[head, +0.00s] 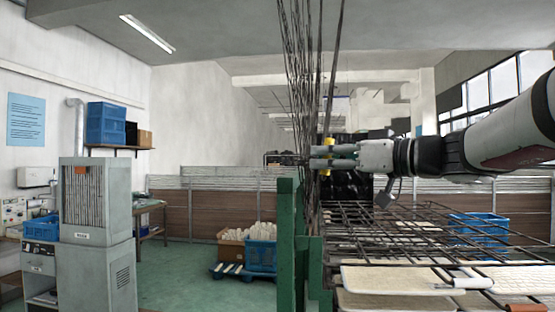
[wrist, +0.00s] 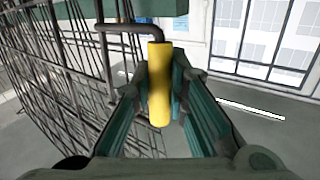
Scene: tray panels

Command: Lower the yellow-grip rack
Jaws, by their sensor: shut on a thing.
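The yellow grip (wrist: 159,84) is a short cylinder on a bent grey rod. It stands between my gripper's two fingers in the wrist view, and my gripper (head: 323,162) is shut on it. In the head view the yellow ends show above and below the fingers. The raised wire racks (head: 302,60) stand close together and nearly upright above the green post. The grip's own rack cannot be told apart from the others there. Dark wire mesh (wrist: 68,85) fills the left of the wrist view.
Lowered wire racks (head: 400,226) lie flat at the right, with pale panels (head: 385,279) below. A green post (head: 287,240) stands left of them. A grey cabinet (head: 97,220) and blue crate (head: 261,256) are farther left, with open floor (head: 190,285) between the cabinet and post.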

